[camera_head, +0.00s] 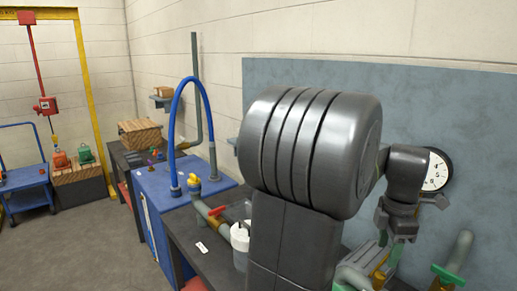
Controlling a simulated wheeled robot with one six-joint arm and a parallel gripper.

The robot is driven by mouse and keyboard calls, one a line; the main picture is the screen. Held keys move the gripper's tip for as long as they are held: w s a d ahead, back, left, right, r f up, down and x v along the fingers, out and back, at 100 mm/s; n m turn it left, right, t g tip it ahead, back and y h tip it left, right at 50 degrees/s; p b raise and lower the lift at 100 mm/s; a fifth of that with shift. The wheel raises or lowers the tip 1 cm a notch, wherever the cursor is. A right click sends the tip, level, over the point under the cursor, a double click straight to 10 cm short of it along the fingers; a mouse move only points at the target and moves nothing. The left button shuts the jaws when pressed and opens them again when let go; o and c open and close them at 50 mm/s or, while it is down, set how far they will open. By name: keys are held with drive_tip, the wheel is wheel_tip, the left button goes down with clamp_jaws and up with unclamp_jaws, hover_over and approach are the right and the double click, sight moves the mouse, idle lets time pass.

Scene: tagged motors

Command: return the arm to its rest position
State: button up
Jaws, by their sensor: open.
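My arm (310,155) fills the middle of the head view, with a large dark grey joint raised in the foreground. My gripper (397,232) hangs to its right with the jaws down and open. It appears in front of the blue-grey wall panel, above pipe fittings. I see nothing held in it. Part of the arm between the big joint and the wrist is hidden.
A round dial (436,171) is behind my wrist. Pipes with a green handle (449,275) stand lower right. A dark bench (205,252) holds a pipe and a white container (240,238). A blue cabinet (165,192) carries a blue hose. The floor at left (75,245) is clear.

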sight(381, 274)
wheel_tip(381, 274, down, 8)
drive_tip(key=shift+r, duration=0.15)
idle(0.4)
wheel_tip(381, 274, up, 14)
wheel_tip(381, 274, down, 14)
drive_tip(key=shift+f, duration=0.1)
drive_tip(key=m, duration=0.9)
drive_tip(key=m+b, duration=0.1)
drive_tip(key=m, duration=0.3)
drive_tip(key=shift+m, duration=0.4)
drive_tip(key=shift+m+b, duration=0.3)
drive_tip(key=shift+m, duration=1.9)
